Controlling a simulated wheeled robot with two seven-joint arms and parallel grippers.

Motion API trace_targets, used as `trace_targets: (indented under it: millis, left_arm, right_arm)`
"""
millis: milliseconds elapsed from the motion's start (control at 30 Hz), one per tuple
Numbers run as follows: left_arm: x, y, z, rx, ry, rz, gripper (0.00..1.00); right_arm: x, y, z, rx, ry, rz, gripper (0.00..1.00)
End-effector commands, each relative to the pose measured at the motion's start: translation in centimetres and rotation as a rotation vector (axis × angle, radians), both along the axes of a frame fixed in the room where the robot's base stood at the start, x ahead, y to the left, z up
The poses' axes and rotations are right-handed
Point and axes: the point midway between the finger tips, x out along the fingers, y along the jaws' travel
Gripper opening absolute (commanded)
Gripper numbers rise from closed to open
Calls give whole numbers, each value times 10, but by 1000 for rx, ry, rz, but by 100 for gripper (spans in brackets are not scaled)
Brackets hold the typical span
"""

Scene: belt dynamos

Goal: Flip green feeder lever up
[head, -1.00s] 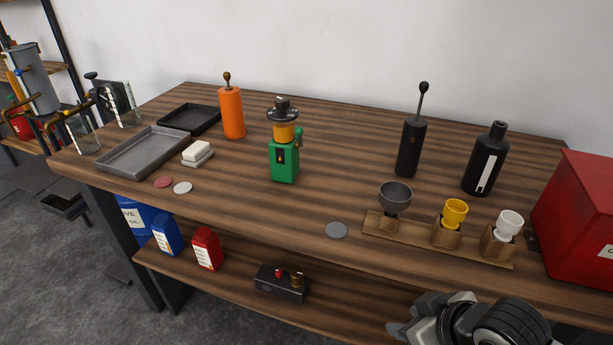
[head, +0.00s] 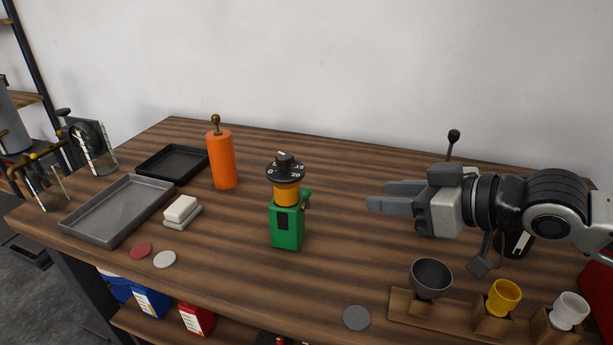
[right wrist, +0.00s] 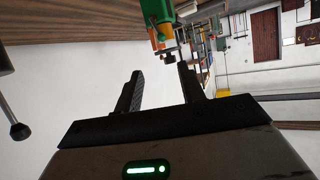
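The green feeder (head: 288,228) stands upright on the wooden bench (head: 240,275). It has a yellow collar and a black dial on top. Its small green lever (head: 306,196) is on its right side; whether it points up or down is hard to tell at this size. My right gripper (head: 372,196) is open and empty, to the right of the feeder, with its fingers pointing at it and apart from it. In the right wrist view, the feeder (right wrist: 158,14) shows at the top, beyond the spread fingers (right wrist: 160,82). My left gripper is out of view.
An orange cylinder (head: 222,162), a grey tray (head: 118,212) and a black tray (head: 172,163) stand left of the feeder. A wooden rack (head: 455,318) with cups is at front right.

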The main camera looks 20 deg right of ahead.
Motion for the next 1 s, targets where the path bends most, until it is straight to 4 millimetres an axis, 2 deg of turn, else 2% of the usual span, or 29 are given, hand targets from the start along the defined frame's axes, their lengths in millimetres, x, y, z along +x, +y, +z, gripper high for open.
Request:
trace_targets:
  millis: [233, 467, 800, 1000]
  left_arm:
    - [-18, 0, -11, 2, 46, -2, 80]
    - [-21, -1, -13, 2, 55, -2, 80]
    - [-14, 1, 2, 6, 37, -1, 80]
    - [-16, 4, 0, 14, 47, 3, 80]
  right_arm:
    - [9, 3, -3, 4, -4, -7, 40]
    - [21, 15, -8, 1, -5, 3, 40]
    - [69, 47, -31, 6, 0, 1, 40]
    - [99, 68, -48, 2, 1, 1, 40]
